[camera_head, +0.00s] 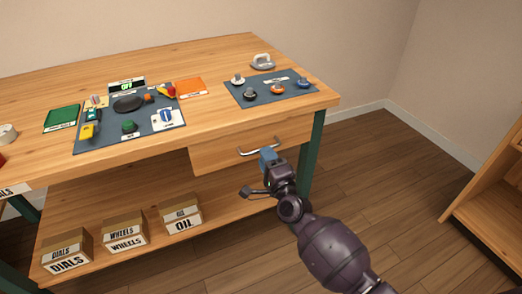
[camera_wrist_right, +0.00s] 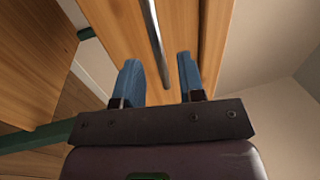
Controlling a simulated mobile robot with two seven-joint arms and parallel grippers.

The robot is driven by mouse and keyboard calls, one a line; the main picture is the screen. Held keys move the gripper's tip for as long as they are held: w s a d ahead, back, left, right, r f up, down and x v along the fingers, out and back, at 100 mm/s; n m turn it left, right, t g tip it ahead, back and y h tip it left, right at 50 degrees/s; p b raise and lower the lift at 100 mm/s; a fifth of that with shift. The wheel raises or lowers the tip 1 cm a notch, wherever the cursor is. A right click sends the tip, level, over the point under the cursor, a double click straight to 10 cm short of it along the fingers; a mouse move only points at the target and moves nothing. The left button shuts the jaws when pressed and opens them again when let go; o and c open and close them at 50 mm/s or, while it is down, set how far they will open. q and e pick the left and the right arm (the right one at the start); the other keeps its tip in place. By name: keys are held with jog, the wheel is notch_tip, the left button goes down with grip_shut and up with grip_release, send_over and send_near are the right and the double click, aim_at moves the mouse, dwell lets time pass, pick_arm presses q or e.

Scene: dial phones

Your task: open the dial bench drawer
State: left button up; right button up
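The dial bench drawer (camera_head: 222,156) is under the right part of the wooden bench top, and its front looks level with the bench edge. A silver bar handle (camera_head: 262,148) runs across the drawer front. In the right wrist view the handle (camera_wrist_right: 154,35) reaches down into the gap between the two blue fingertips of the right gripper (camera_wrist_right: 160,72). The fingers are apart, with space on both sides of the bar. My left gripper is not in view.
Blue-grey mats with phone parts (camera_head: 160,138) and dials (camera_head: 262,98) lie on the bench top. Labelled boxes (camera_head: 181,218) stand on the lower shelf. A green leg (camera_head: 311,150) is right of the drawer. The floor (camera_head: 400,160) to the right is clear up to a wooden shelf unit (camera_head: 490,205).

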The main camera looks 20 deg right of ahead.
jog(key=shift+w+r, duration=0.15)
jog(key=shift+w, duration=0.7)
jog(key=shift+w+r, duration=0.15)
jog(key=shift+w, duration=0.7)
grip_shut()
